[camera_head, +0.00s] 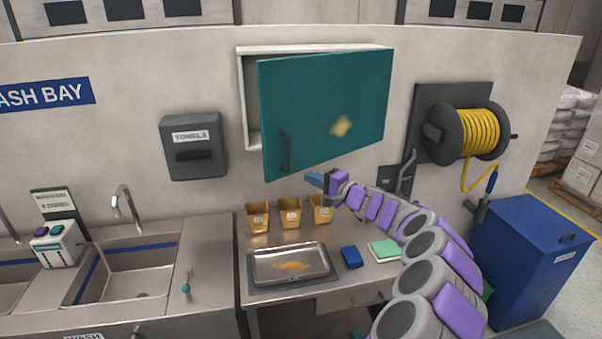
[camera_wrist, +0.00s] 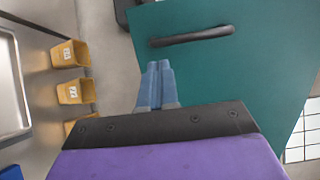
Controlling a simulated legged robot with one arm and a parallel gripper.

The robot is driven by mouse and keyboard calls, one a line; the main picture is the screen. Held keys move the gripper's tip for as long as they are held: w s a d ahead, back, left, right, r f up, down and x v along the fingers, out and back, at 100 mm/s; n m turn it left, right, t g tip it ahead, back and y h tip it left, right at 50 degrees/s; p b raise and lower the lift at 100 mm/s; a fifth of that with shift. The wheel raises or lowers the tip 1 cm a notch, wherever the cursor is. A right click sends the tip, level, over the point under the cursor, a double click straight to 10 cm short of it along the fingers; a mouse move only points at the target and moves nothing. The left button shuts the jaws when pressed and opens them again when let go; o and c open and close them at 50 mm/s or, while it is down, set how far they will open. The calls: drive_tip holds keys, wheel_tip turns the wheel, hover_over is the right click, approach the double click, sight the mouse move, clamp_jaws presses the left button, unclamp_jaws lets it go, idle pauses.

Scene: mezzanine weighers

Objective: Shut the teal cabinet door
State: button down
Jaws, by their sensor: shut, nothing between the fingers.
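The teal cabinet door (camera_head: 330,105) stands ajar, swung out from the white wall cabinet (camera_head: 246,100), with a gap at its left side. Its hinge side appears to be on the right. A dark bar handle (camera_head: 285,152) sits near the door's lower left corner. In the wrist view the teal door (camera_wrist: 230,75) fills the upper right, with the handle (camera_wrist: 190,37) ahead of the fingers. My gripper (camera_head: 313,180) is shut and empty, just below the door's lower edge. In the wrist view my gripper's blue fingertips (camera_wrist: 159,66) are together, apart from the handle.
Below are several yellow bins (camera_head: 290,215), a metal tray (camera_head: 290,265), a blue sponge (camera_head: 351,257) and a steel counter (camera_head: 375,275). A yellow hose reel (camera_head: 475,133) is on the wall right of the door. A towel dispenser (camera_head: 193,147) is left.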

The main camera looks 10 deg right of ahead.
sight(290, 170)
drive_tip(key=x, duration=0.3)
drive_tip(key=a+x, duration=0.1)
drive_tip(key=x, duration=0.1)
drive_tip(key=shift+a, duration=0.15)
drive_tip(key=shift+d, duration=0.45)
